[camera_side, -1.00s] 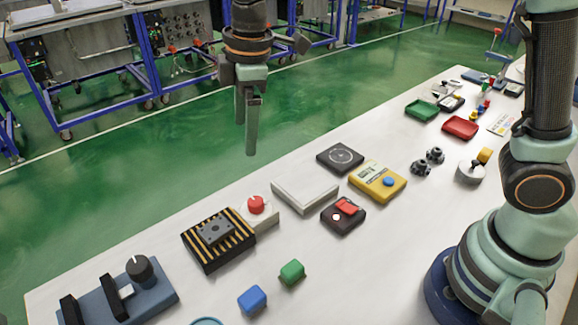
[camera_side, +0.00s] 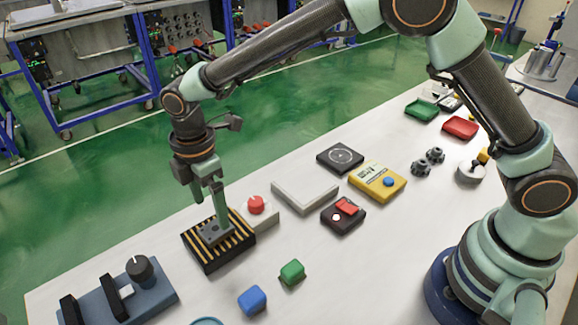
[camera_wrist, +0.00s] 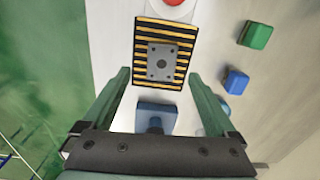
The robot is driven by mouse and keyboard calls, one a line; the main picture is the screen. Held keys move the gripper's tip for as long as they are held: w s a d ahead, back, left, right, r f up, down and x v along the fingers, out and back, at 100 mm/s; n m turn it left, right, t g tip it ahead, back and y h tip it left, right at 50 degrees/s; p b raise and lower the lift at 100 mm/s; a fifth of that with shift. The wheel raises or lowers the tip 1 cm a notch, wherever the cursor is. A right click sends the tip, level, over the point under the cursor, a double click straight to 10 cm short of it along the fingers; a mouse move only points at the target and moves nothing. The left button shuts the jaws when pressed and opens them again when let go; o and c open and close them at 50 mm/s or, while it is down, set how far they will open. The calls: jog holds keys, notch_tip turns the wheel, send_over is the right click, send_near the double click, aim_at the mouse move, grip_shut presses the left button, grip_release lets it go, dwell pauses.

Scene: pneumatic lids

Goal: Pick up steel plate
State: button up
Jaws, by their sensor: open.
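The steel plate (camera_side: 211,233) is a small grey square with dark holes. It lies on top of a black block with yellow stripes (camera_side: 232,250) on the white table. In the wrist view the plate (camera_wrist: 162,63) sits at the middle of the striped block (camera_wrist: 165,35), just ahead of my fingertips. My gripper (camera_side: 215,216) points down over the plate, its fingers apart with nothing held. In the wrist view my gripper (camera_wrist: 160,76) shows wide open, one finger to each side of the plate. The side view does not show clearly whether a fingertip touches the plate.
A red button on a pale base (camera_side: 257,208) stands right behind the striped block. A blue-grey device with a black knob (camera_side: 140,270) stands at its left. Blue (camera_side: 252,299) and green (camera_side: 292,272) cubes lie in front. A pale flat piece (camera_side: 304,197) lies farther right.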

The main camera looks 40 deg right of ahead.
aim_at(215, 228)
jog(key=shift+s+f, duration=0.15)
jog(key=shift+f, duration=2.5)
jog(key=shift+r, duration=0.1)
grip_shut()
